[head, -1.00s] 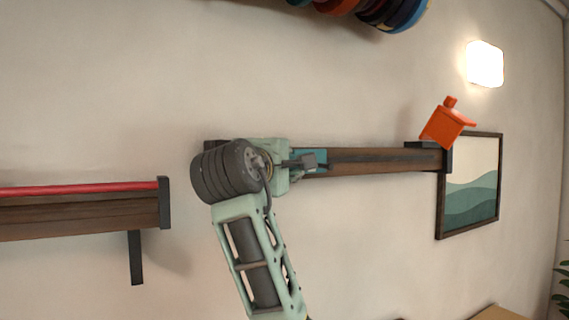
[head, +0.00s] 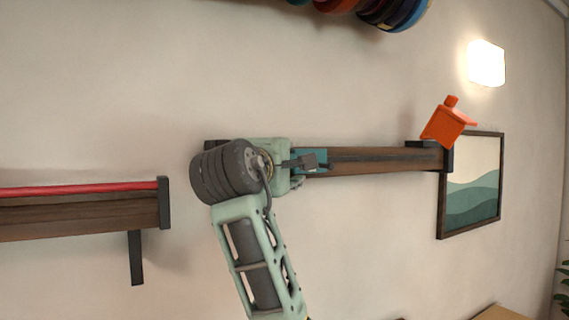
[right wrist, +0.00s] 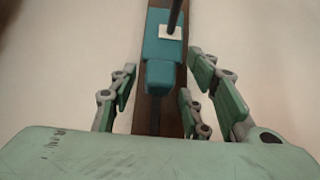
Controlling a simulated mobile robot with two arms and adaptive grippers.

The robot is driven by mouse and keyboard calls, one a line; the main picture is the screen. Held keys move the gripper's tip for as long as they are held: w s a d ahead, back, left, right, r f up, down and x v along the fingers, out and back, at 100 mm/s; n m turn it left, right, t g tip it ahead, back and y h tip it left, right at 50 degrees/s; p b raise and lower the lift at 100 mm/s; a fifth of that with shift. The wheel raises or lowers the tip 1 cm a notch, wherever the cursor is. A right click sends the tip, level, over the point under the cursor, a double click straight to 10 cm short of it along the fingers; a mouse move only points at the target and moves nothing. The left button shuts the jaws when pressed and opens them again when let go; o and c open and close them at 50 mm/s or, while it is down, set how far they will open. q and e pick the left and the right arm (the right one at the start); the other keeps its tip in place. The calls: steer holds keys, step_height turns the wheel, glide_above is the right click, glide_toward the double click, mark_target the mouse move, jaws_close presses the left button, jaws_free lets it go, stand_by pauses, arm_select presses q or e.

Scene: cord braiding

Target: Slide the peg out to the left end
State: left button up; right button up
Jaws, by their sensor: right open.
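A teal block (head: 318,156), which looks like the peg, sits on a dark wooden rail (head: 385,160) on the wall. In the right wrist view the teal peg (right wrist: 162,48) lies along the rail, with a pale patch and a dark rod over its far part. My right gripper (head: 304,162) is at the peg in the head view. In the right wrist view my right gripper (right wrist: 163,72) is open, its fingers on either side of the peg's near end, with gaps visible. The rail's left part is mostly hidden behind my right arm. My left gripper is not in view.
A separate wooden shelf (head: 80,215) with a red bar (head: 75,188) is at left. A framed picture (head: 470,190) hangs at right. Bare wall lies between shelf and rail.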

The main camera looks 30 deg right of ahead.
steer(key=v, duration=1.1)
steer(key=shift+s+a, duration=0.25)
